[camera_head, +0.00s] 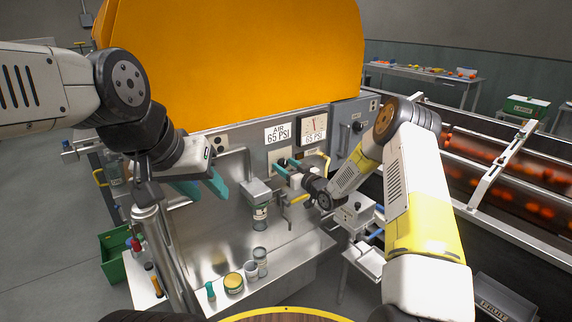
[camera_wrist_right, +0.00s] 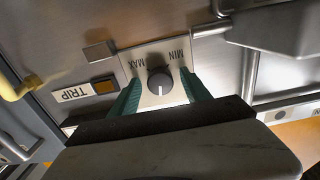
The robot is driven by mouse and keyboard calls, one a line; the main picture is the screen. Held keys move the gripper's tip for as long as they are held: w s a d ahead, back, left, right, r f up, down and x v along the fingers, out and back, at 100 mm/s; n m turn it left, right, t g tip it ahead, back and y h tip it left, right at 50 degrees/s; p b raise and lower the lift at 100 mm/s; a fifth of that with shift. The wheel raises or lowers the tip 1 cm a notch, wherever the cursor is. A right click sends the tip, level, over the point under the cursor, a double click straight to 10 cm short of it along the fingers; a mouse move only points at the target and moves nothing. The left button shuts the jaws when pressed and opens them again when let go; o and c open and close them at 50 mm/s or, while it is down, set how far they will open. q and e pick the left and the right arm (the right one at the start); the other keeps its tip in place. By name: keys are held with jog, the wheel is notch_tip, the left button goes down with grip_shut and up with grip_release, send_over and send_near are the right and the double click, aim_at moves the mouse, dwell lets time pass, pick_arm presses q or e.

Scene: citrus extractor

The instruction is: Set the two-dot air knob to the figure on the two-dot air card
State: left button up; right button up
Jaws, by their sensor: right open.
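A grey round knob (camera_wrist_right: 160,80) with a white pointer line sits on a pale plate marked MIN and MAX in the right wrist view. The labels appear upside down, and the pointer faces the bottom of the picture. My right gripper (camera_wrist_right: 161,93) is open, its teal fingers on either side of the knob; contact cannot be told. No dots are readable on this plate. My left gripper (camera_head: 203,187) is open and empty in front of the steel panel's left part.
Another plate with a dark knob (camera_head: 219,143) is on the left. A pipe and spout (camera_head: 257,187) project between my grippers. Cups (camera_head: 251,270) stand on the steel shelf. A TRIP label (camera_wrist_right: 72,94) is beside the knob plate.

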jog(key=v, duration=0.7)
jog(key=shift+s+d, duration=0.25)
jog(key=shift+s, duration=0.05)
jog(key=s+d+r+m+g+h, duration=0.15)
jog(key=s+d+r+h, duration=0.3)
jog(key=r, duration=0.45)
jog(key=s+d+r+m+g+h, duration=0.1)
jog(key=s+d+r+g+h, duration=0.1)
jog(key=s+d+r+h, duration=0.5)
jog(key=s+a+r+m+g+y, duration=0.1)
jog(key=s+r+m+g, duration=0.1)
jog(key=s, duration=1.2)
jog(key=s+r+m+g+y, duration=0.2)
jog(key=s+r+g, duration=0.1)
jog(key=s, duration=1.2)
jog(key=shift+s+a+r, duration=0.2)
jog(key=shift+s+a, duration=0.1)
jog(key=shift+a, duration=0.1)
